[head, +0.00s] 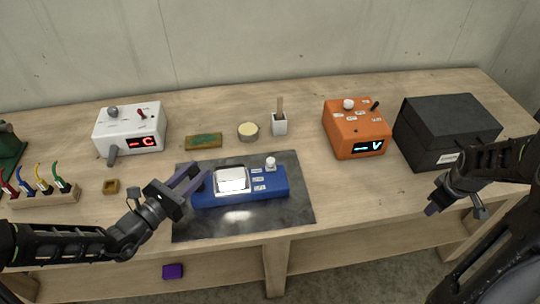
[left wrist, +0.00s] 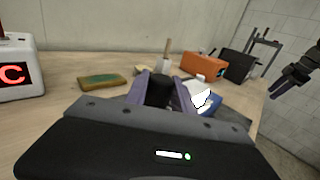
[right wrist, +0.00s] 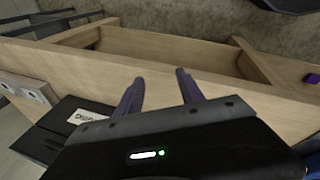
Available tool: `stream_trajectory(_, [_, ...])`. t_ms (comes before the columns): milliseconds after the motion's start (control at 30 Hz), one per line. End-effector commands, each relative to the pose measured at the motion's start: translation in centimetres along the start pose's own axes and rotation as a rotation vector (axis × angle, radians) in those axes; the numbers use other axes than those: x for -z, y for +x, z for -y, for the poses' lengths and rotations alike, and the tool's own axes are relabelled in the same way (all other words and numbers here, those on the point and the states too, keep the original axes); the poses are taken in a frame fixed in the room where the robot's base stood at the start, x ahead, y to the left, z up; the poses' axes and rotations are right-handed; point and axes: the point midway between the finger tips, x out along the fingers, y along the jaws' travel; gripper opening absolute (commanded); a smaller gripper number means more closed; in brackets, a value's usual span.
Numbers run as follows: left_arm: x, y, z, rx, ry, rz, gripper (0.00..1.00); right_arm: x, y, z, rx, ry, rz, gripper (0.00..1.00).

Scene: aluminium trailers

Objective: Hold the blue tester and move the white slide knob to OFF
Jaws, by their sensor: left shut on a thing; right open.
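The blue tester (head: 240,199) lies on a dark mat (head: 240,225) in the middle of the bench, with a pale display window on its top. Its white slide knob (head: 270,163) stands at the upper right of the tester, beside several small white labels too small to read. My left gripper (head: 193,181) is shut on the tester's left end; the tester also shows beyond its fingers in the left wrist view (left wrist: 211,103). My right gripper (head: 432,209) is open and empty by the bench's front right edge, apart from the tester. It shows open in the right wrist view (right wrist: 158,92).
A white device (head: 130,128) reading C stands at back left. An orange device (head: 352,130) and a black box (head: 445,130) stand at back right. The mat's right side is clear.

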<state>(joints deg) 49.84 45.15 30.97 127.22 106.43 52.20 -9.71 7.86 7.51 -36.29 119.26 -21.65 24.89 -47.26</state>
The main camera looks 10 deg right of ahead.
Motion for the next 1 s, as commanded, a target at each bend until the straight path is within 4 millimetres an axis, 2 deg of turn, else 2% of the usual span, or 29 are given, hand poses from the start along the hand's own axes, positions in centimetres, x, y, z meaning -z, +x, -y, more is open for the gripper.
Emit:
stream_trajectory(33, [0.0, 0.0, 0.0, -0.001, 0.0, 0.0, 0.0, 3.2, -0.5, 0.2, 0.011, -0.075, -0.004, 0.45])
stream_trajectory(133, [0.0, 0.0, 0.0, -0.001, 0.0, 0.0, 0.0, 9.8, -2.0, 1.7, 0.044, -0.232, -0.006, 0.45])
stream_trajectory(233, [0.0, 0.0, 0.0, 0.0, 0.0, 0.0, 0.0, 17.4, -4.3, 5.2, 0.084, -0.416, -0.012, 0.45])
stream_trajectory(300, [0.0, 0.0, 0.0, 0.0, 0.0, 0.0, 0.0, 22.7, -6.6, 8.8, 0.116, -0.551, -0.018, 0.45])
stream_trajectory(400, [0.0, 0.0, 0.0, -0.001, 0.0, 0.0, 0.0, 28.6, -10.4, 14.6, 0.161, -0.729, -0.027, 0.45])
stream_trajectory(500, [0.0, 0.0, 0.0, -0.001, -0.001, 0.0, 0.0, 32.3, -14.0, 20.1, 0.203, -0.874, -0.035, 0.45])
stream_trajectory(600, [0.0, 0.0, -0.1, -0.001, -0.001, 0.0, 0.0, 34.3, -16.9, 24.5, 0.239, -0.981, -0.04, 0.45])
stream_trajectory(700, [0.0, 0.0, -0.1, -0.001, -0.001, 0.0, 0.0, 35.1, -18.8, 27.1, 0.263, -1.047, -0.041, 0.45])
stream_trajectory(800, [0.0, 0.0, -0.1, -0.001, -0.002, 0.0, 0.0, 35.4, -19.7, 28.4, 0.275, -1.078, -0.041, 0.45])
stream_trajectory(1000, [0.0, 0.0, 0.0, -0.001, -0.002, 0.0, 0.0, 35.4, -19.8, 28.6, 0.278, -1.082, -0.041, 0.45])
